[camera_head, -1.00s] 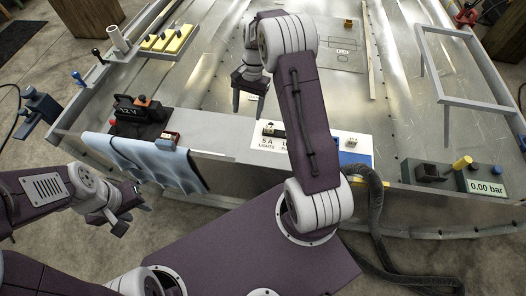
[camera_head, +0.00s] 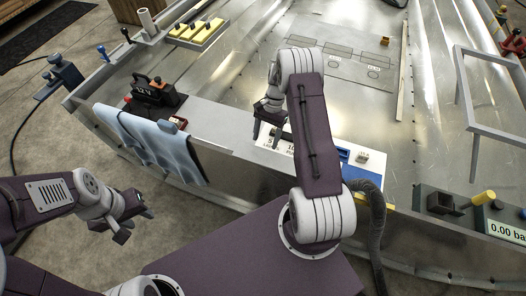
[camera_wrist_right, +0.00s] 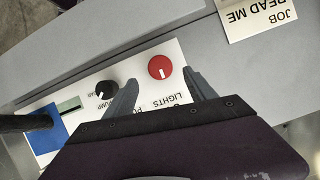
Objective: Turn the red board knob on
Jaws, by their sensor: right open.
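The red knob (camera_wrist_right: 160,67) is round with a white mark that points toward the bottom of the right wrist view. It sits on a white board (camera_wrist_right: 195,82) beside the printed word LIGHTS. My right gripper (camera_wrist_right: 160,77) is open, its two fingertips on either side of the knob in that view; I cannot tell whether they touch it. In the head view my right gripper (camera_head: 268,114) is over the left part of the white board (camera_head: 268,136) and the red knob is hidden. My left gripper (camera_head: 132,212) hangs empty at the lower left, away from the board.
A black knob (camera_wrist_right: 105,90) sits on the same board beside one finger. A blue patch (camera_wrist_right: 45,130) is at the board's end. A paper label (camera_wrist_right: 257,15) lies nearby. In the head view, a blue cloth (camera_head: 150,140) drapes over the edge and a pressure box (camera_head: 470,215) stands at right.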

